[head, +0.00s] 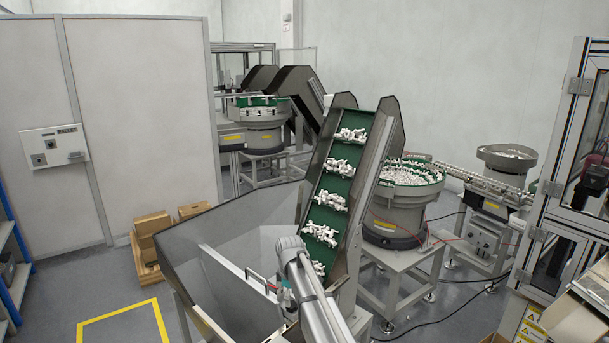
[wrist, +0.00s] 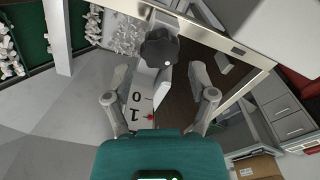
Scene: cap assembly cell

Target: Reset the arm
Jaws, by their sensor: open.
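My gripper (wrist: 158,88) is open in the wrist view, with its two grey fingers spread and nothing between the tips. A black rotary knob (wrist: 160,47) is just beyond the fingertips, near the middle of the gap. A white plate (wrist: 138,106) marked 0 and 1, with a small red mark, shows between the fingers below the knob. In the head view my arm (head: 312,290) reaches over the hopper at the bottom centre, and it largely hides the gripper there.
The grey metal hopper (head: 190,244) stands around the arm. An inclined green conveyor (head: 328,184) with white parts rises just behind it. Bowl feeders (head: 394,217) stand to the right. Cardboard boxes (head: 152,222) sit at the left. The floor at lower left (head: 85,285) is clear.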

